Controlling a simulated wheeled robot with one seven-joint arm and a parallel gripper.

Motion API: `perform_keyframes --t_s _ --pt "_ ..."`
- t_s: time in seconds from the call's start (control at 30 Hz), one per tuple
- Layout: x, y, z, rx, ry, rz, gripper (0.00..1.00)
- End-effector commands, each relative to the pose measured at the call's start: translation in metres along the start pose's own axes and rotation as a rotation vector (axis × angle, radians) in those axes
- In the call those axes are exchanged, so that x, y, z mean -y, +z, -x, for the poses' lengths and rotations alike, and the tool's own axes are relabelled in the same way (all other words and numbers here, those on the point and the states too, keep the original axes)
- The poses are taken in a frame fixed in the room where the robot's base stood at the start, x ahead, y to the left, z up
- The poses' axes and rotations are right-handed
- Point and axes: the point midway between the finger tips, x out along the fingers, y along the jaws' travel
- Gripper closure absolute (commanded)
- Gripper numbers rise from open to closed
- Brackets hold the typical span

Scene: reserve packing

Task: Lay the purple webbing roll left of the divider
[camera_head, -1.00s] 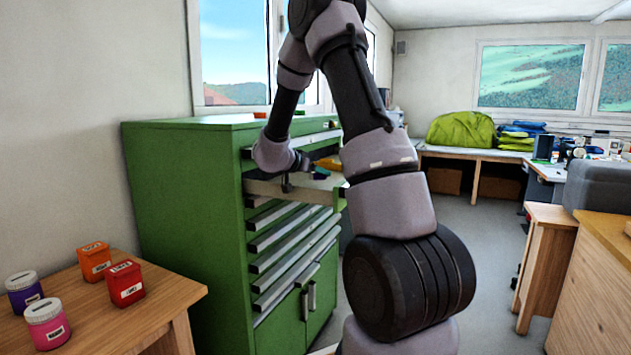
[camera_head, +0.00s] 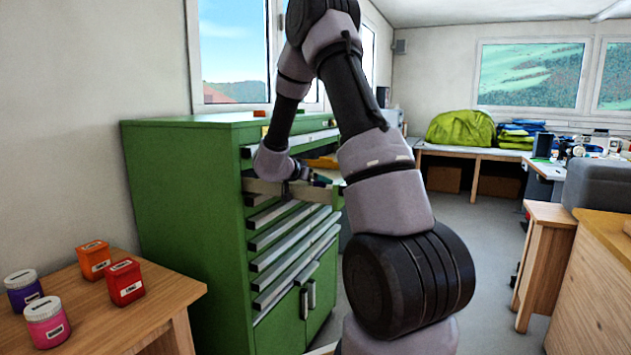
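The open drawer (camera_head: 270,187) sticks out of the green cabinet near its top. My gripper (camera_head: 301,177) is at this drawer, low over or inside its opening. My own arm covers much of it, so I cannot tell whether the fingers are open or shut. A small teal and dark patch (camera_head: 321,180) shows in the drawer just right of the gripper. An orange-yellow thing (camera_head: 322,163) lies behind it. I cannot make out the purple webbing roll or the divider.
The green cabinet (camera_head: 185,200) has several shut drawers below the open one. A wooden table (camera_head: 150,300) at the left holds purple, pink, orange and red containers. A workbench stands at the right. The grey floor between is clear.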

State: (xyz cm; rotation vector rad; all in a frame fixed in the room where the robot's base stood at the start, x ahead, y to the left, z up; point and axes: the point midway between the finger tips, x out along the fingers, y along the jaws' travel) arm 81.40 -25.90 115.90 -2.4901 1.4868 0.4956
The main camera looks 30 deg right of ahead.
Motion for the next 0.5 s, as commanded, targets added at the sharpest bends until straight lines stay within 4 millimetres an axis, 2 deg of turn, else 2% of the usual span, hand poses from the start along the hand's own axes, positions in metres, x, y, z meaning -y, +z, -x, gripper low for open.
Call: perform_keyframes --t_s 0.17,0.5 --pt "0.001 0.0 0.025 0.0 -0.004 0.0 0.0" --pt "0.001 0.0 0.096 0.0 -0.003 0.0 0.0"
